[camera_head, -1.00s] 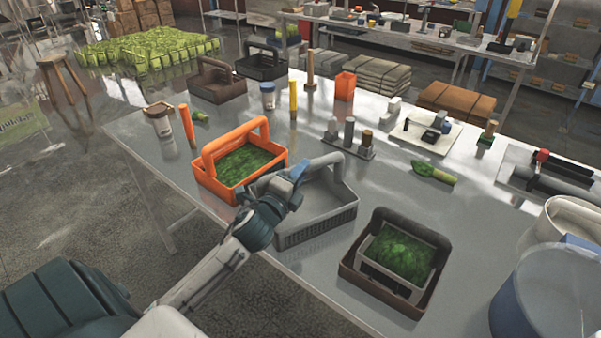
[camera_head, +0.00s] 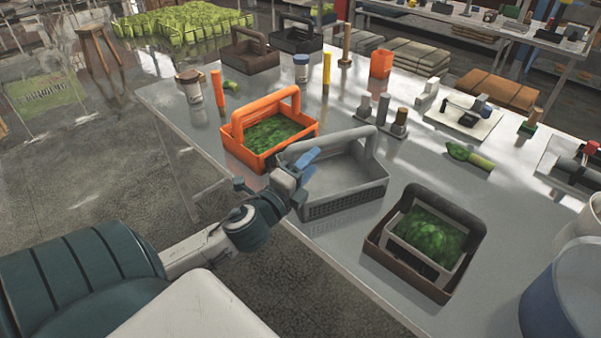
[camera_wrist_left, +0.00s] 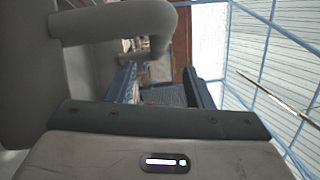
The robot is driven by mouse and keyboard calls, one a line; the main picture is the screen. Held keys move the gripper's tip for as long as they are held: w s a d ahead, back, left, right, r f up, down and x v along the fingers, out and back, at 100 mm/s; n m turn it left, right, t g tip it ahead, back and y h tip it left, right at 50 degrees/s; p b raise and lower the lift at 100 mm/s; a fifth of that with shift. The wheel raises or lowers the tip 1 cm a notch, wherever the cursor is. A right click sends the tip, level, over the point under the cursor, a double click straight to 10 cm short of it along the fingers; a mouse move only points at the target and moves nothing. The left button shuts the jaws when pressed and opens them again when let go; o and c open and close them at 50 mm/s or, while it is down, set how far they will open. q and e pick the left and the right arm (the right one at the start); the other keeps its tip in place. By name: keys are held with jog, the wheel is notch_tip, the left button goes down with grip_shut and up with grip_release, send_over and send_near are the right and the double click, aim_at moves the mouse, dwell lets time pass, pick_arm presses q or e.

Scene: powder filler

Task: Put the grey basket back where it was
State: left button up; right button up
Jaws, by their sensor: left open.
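The grey basket (camera_head: 350,199) stands upright and looks empty on the grey table, between the orange basket and a dark brown basket. Its arched handle rises over it. My left gripper (camera_head: 305,164) is open at the left end of the grey basket, by the lower part of the handle. In the left wrist view the grey handle (camera_wrist_left: 115,23) fills the upper left, close to the open left gripper (camera_wrist_left: 163,88). I cannot tell whether the fingers touch it. My right gripper is not in view.
The orange basket (camera_head: 250,156) with green contents stands close on the left. The dark brown basket (camera_head: 405,276) on the right holds a grey tray of greens. Grey, dark and brown posts (camera_head: 383,111) stand behind. Brown (camera_head: 248,62) and black (camera_head: 294,41) baskets stand at the far end.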

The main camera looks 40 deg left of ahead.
pick_arm(q)
jog(key=s, duration=0.3)
jog(key=shift+d+f, duration=0.1)
jog(key=shift+f, duration=0.05)
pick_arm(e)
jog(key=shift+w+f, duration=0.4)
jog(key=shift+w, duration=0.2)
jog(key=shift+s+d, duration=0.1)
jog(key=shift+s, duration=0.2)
